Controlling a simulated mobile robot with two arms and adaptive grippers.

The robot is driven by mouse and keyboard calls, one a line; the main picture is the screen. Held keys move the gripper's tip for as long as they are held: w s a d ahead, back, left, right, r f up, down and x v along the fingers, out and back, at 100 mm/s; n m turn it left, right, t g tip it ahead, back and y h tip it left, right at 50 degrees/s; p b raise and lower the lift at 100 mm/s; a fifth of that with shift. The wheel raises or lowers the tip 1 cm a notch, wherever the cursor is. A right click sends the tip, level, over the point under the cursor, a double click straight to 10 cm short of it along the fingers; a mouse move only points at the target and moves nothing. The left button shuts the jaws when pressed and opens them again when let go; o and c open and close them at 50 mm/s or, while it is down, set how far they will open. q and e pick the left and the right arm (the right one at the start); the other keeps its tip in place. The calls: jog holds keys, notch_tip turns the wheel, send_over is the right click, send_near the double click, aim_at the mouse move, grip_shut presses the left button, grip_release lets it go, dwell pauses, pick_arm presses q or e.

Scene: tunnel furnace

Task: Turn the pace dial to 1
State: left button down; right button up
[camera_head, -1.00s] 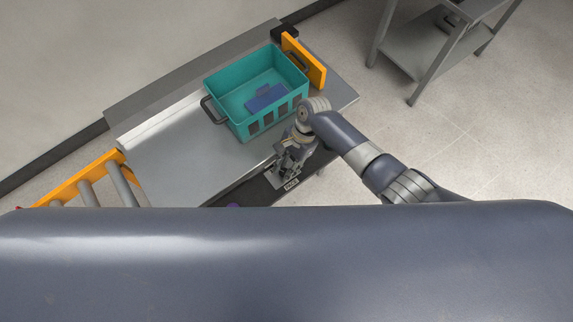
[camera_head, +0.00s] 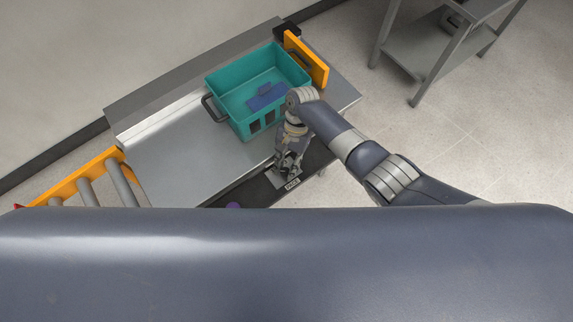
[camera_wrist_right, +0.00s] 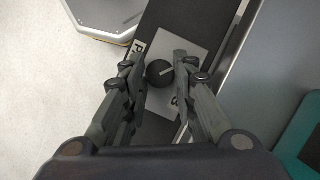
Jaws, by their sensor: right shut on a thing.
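The pace dial (camera_wrist_right: 158,74) is a round black knob with a white pointer line, set on a light plate (camera_wrist_right: 190,42) on the table's dark front panel. In the right wrist view its line points right and slightly up. My right gripper (camera_wrist_right: 160,80) is shut on the dial, one finger on each side. The fingers hide part of the plate and most of its markings. In the head view the right gripper (camera_head: 287,164) is over the plate, above a PACE label (camera_head: 292,184), and hides the dial. My left gripper is not in view.
A teal crate (camera_head: 232,124) with a blue thing (camera_head: 267,97) inside stands on the metal table (camera_head: 185,155) behind the gripper. An orange stop (camera_head: 306,58) stands at the back right. Rollers with an orange rail (camera_head: 75,178) are at the left. A grey shelf (camera_head: 430,52) stands apart.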

jog(key=o, duration=1.1)
jog(key=shift+c, duration=0.2)
jog(key=v, duration=1.2)
